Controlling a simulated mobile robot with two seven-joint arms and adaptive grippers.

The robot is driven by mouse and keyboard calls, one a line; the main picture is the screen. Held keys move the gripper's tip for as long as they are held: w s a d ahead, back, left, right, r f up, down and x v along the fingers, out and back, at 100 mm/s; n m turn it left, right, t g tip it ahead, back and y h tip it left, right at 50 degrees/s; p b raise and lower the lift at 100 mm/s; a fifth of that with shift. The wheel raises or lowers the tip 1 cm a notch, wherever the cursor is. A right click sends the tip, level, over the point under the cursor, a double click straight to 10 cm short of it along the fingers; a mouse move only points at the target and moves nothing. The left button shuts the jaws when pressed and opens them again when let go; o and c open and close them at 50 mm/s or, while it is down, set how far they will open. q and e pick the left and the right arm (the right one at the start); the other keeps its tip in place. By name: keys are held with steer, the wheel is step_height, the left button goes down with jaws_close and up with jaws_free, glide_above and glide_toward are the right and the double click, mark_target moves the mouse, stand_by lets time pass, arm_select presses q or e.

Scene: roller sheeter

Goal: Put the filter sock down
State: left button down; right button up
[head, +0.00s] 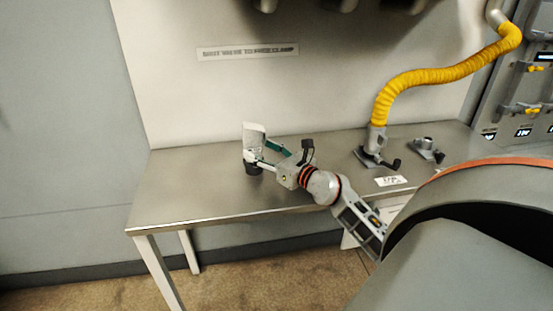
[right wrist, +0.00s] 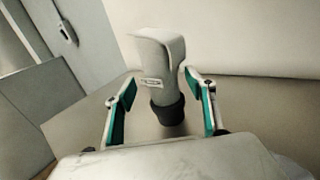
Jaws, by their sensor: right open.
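The filter sock (head: 254,133) is a white, open-topped sleeve with a dark collar at its foot. It stands upright on the steel table (head: 190,190), left of the middle. In the right wrist view the filter sock (right wrist: 157,62) shows a small label and its dark lower end. My right gripper (head: 264,154) reaches in from the right at the sock. In the wrist view its green-padded fingers (right wrist: 160,88) are open, one on each side of the sock, with gaps visible. My left gripper is out of view.
A yellow hose (head: 440,77) runs down to a clamp fitting (head: 374,157) on the table to the right. Another small fitting (head: 427,149) and a white label (head: 391,181) are near it. The table's left end is clear. A wall with a sign (head: 248,51) stands behind.

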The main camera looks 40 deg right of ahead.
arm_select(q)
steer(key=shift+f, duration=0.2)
arm_select(e)
steer(key=s, duration=0.7)
steer(key=shift+s+d, duration=0.15)
steer(key=shift+s, duration=0.25)
